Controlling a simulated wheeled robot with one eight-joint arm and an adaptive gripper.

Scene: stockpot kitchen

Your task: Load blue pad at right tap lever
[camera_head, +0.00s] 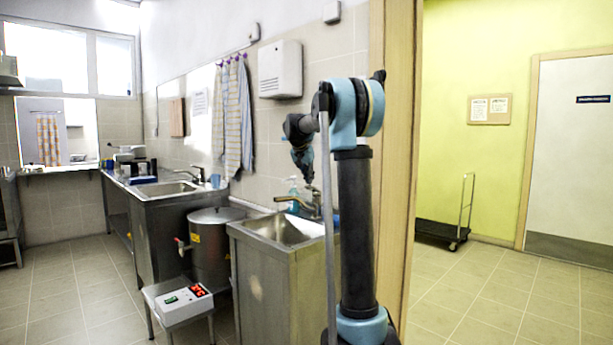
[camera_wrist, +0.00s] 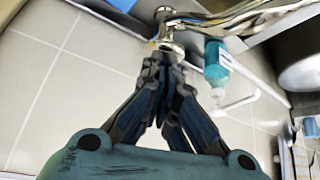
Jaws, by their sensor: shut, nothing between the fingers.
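The metal tap (camera_head: 300,201) stands at the back of the right sink, and it also shows at the top of the wrist view (camera_wrist: 225,20). Its lever (camera_wrist: 165,14) is upside down in the wrist view. My gripper (camera_head: 309,184) is shut and empty, pointing down over the tap. In the wrist view its fingertips (camera_wrist: 164,56) meet in front of the lever; I cannot tell whether they touch it. A blue patch (camera_wrist: 122,4), perhaps the blue pad, shows at the top edge of the wrist view. Blue also shows beside my arm behind the right sink.
A blue soap bottle (camera_wrist: 216,62) stands close to the tap. The right sink (camera_head: 285,232) and a large steel pot (camera_head: 212,250) are to the left of my arm. A white box (camera_head: 184,304) sits on a low stand. A door frame (camera_head: 396,130) rises on the right.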

